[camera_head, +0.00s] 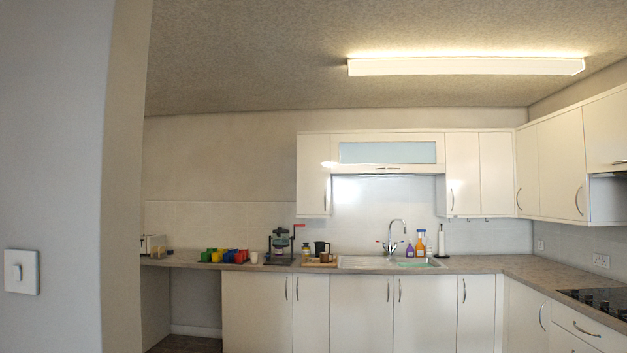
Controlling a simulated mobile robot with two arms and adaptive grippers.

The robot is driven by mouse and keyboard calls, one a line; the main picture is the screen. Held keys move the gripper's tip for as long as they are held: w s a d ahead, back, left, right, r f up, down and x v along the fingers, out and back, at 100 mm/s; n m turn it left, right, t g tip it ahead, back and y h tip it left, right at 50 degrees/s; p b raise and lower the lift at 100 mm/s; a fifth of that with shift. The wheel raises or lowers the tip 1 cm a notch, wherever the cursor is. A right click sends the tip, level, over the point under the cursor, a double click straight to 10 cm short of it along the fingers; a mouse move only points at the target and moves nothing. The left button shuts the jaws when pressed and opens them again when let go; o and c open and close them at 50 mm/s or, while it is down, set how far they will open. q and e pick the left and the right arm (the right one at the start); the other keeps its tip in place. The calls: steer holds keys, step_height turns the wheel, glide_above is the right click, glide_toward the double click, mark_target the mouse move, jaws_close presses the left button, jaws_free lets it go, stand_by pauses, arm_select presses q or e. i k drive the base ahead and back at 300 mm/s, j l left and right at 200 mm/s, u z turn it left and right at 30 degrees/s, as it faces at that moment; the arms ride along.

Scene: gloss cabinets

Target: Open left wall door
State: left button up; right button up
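The wall cabinets hang on the back wall and the right wall in the head view. The leftmost wall door (312,176) is a white gloss panel with a curved handle (325,199) near its lower right edge. It looks shut. To its right is a wide flap door with a frosted glass panel (388,153) and a handle at its bottom edge. Two more white wall doors (462,174) follow, also shut. Neither of my grippers shows in this view.
A worktop (520,272) runs below, with a sink (415,262), tap (393,238), bottles (421,243), coloured mugs (226,256) and a toaster (153,245). A hob (599,300) is at right. A wall (60,150) stands close at left.

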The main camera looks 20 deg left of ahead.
mark_target(312, 150)
steer(key=i+j+u, duration=0.15)
steer(key=i, duration=0.25)
steer(key=i+j+u, duration=0.15)
steer(key=i+j, duration=0.2)
steer(key=i, duration=3.3)
steer(key=i+j, duration=0.15)
steer(key=i, duration=0.9)
